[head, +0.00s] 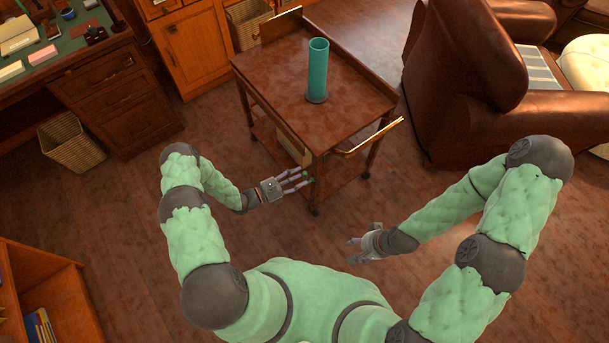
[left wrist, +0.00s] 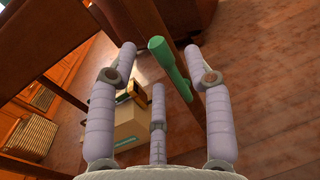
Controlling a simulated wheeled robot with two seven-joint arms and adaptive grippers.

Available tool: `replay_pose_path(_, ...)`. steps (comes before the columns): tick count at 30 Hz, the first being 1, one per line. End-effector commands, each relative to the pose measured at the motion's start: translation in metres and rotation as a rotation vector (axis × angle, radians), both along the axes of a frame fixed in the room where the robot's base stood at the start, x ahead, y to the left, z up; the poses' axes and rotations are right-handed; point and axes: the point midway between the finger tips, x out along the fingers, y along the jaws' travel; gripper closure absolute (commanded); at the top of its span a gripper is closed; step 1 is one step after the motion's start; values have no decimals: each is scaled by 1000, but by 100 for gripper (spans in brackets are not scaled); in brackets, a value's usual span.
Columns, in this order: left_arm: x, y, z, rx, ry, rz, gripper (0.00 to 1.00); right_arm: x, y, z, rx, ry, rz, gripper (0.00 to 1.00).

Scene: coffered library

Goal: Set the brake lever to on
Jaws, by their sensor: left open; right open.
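The brake lever is a green bar with a rounded end (left wrist: 170,68), fixed beside a wooden leg (left wrist: 216,108) of the trolley. In the head view a small green bit of the lever (head: 306,174) shows at my left fingertips. My left gripper (head: 302,180) is open at the trolley's near-left leg. In the left wrist view its fingers (left wrist: 160,58) spread around the lever, which lies between them in the picture; I cannot tell whether they touch it. My right gripper (head: 352,248) is open and empty, low in front of the trolley.
The wooden trolley (head: 272,72) carries a tall teal cylinder (head: 317,70) and has brass handles (head: 372,138). A cardboard box (left wrist: 130,125) sits on its lower shelf. A brown leather armchair (head: 465,85) stands right, a desk (head: 115,90) left.

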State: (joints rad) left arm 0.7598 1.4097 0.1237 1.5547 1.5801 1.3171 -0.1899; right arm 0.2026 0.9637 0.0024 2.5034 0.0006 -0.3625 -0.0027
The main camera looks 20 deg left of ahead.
Motion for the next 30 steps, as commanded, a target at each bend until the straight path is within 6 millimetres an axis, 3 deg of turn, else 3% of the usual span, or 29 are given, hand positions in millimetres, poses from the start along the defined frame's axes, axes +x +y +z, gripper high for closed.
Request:
replay_pose_path(6,17,-20,-1,0,0,-2,49,0,0,-9,0,0,0,44)
replay_pose_path(18,23,-25,0,-1,1,0,49,0,0,-10,0,0,0,44)
replay_pose_path(20,22,-25,0,-1,1,0,61,0,0,-10,0,0,0,44)
replay_pose_path(24,23,-25,0,-1,1,0,100,0,0,-10,0,0,0,44)
replay_pose_path(30,22,-24,0,1,0,0,100,0,0,-10,0,0,0,44)
